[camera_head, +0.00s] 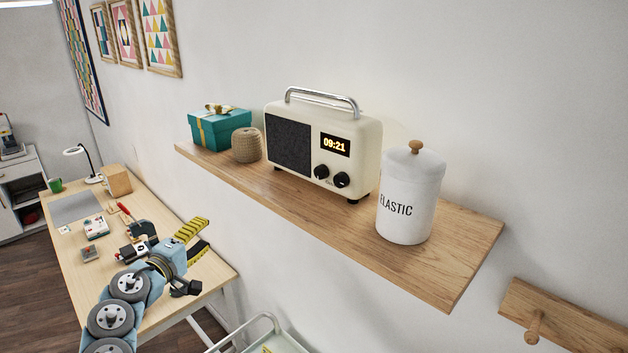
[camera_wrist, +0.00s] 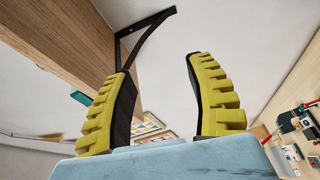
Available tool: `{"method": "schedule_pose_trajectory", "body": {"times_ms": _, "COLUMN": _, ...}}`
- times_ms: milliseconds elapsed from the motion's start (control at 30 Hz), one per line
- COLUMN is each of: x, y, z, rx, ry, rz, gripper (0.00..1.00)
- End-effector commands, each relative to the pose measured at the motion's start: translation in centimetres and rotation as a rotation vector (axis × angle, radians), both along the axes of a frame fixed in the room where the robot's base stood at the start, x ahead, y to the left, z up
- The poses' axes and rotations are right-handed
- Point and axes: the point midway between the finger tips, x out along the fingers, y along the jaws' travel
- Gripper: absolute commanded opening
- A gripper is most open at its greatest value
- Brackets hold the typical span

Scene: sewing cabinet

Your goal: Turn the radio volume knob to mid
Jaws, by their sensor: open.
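A cream radio (camera_head: 357,135) with a metal handle stands on a wooden wall shelf (camera_head: 277,194) in the head view. It has a dark speaker panel, a clock display reading 09:21 and two black knobs low on its front, a left knob (camera_head: 321,171) and a right knob (camera_head: 342,180). Their labels are too small to read. My gripper (camera_head: 206,238) is open and empty, below and to the left of the shelf, apart from the radio. In the wrist view its yellow-padded fingers (camera_wrist: 162,95) are spread, with nothing between them; the radio is not in that view.
A white ELASTIC canister (camera_head: 409,209) stands right of the radio. A twine spool (camera_head: 247,145) and teal gift box (camera_head: 219,130) stand left. A black shelf bracket (camera_wrist: 143,35) is near my fingers in the wrist view. A worktable (camera_head: 157,312) with tools lies below.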

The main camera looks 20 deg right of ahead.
Motion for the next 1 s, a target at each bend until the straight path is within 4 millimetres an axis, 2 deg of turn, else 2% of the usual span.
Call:
{"method": "schedule_pose_trajectory", "body": {"times_ms": 33, "x": -0.9, "y": -0.7, "z": 2.6, "rx": -0.016, "ry": -0.006, "rz": -0.073, "gripper": 0.55}}
{"method": "schedule_pose_trajectory", "body": {"times_ms": 200, "x": -6.2, "y": -3.5, "z": 10.0, "rx": -0.054, "ry": -0.018, "rz": -0.349, "gripper": 0.55}}
{"method": "schedule_pose_trajectory", "body": {"times_ms": 300, "x": -9.9, "y": -4.4, "z": 13.9, "rx": -0.05, "ry": -0.038, "rz": -0.498, "gripper": 0.55}}
{"method": "schedule_pose_trajectory", "body": {"times_ms": 400, "x": -13.2, "y": -4.7, "z": 16.9, "rx": -0.039, "ry": -0.057, "rz": -0.617, "gripper": 0.55}}
{"method": "schedule_pose_trajectory", "body": {"times_ms": 500, "x": -15.7, "y": -4.9, "z": 18.6, "rx": -0.026, "ry": -0.069, "rz": -0.702, "gripper": 0.55}}
{"method": "schedule_pose_trajectory", "body": {"times_ms": 633, "x": -17.6, "y": -5.0, "z": 19.8, "rx": -0.012, "ry": -0.079, "rz": -0.763, "gripper": 0.55}}
{"method": "schedule_pose_trajectory", "body": {"times_ms": 833, "x": -17.9, "y": -6.3, "z": 20.1, "rx": -0.009, "ry": -0.081, "rz": -0.778, "gripper": 0.55}}
{"method": "schedule_pose_trajectory", "body": {"times_ms": 1000, "x": -17.7, "y": -9.1, "z": 20.2, "rx": -0.01, "ry": -0.081, "rz": -0.776, "gripper": 0.55}}
